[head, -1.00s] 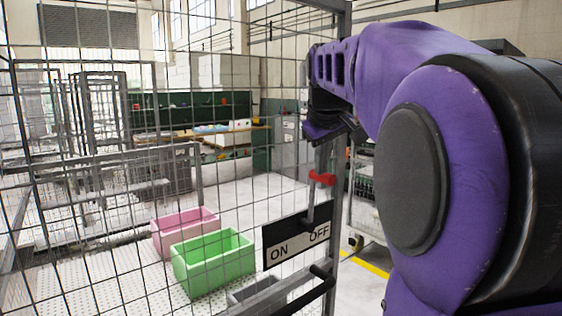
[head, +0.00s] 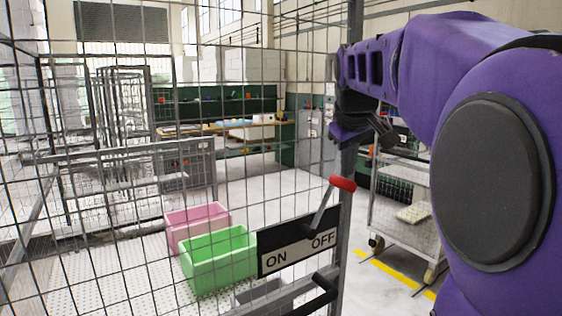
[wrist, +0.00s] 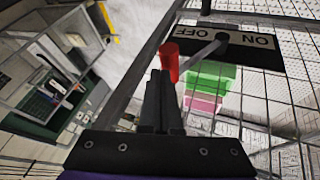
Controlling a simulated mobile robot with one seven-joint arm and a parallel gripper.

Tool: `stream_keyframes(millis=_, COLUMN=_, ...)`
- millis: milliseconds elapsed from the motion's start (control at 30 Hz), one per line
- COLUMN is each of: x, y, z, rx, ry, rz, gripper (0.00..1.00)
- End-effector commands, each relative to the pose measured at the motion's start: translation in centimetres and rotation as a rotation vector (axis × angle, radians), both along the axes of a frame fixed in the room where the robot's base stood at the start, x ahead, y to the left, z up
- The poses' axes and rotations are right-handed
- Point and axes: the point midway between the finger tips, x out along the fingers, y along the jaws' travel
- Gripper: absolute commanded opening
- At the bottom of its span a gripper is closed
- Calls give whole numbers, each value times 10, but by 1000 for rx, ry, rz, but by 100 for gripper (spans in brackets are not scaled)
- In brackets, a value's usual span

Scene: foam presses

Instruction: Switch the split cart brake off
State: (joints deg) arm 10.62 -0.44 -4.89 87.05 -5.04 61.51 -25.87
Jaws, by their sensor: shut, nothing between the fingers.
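The brake switch is a plate (head: 268,247) with ON at its left and OFF at its right, on the mesh fence. Its grey lever (head: 322,211) has a red handle (head: 343,184) and leans up and right, on the OFF side. In the wrist view the plate (wrist: 237,46) appears upside down, with the red handle (wrist: 169,62) at the fingertips. My gripper (wrist: 161,73) is shut and empty, its fingertips close by the handle; I cannot tell if they touch. In the head view its fingers are hard to make out.
A green bin (head: 218,262) and a pink bin (head: 197,221) stand behind the mesh fence. The fence post (head: 347,235) rises beside the switch. A wheeled cart (head: 405,220) stands to the right, near a yellow floor line (head: 396,271).

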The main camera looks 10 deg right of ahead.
Motion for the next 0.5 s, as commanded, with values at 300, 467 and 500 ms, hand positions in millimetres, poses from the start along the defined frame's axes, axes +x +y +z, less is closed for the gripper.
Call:
stream_keyframes(millis=300, x=1, y=-3, z=-5, rx=0, ry=2, rz=-1, gripper=0)
stream_keyframes(millis=467, x=1, y=-4, z=-7, rx=0, ry=5, rz=-2, gripper=0)
stream_keyframes(millis=500, x=1, y=-4, z=-7, rx=0, ry=5, rz=-2, gripper=0)
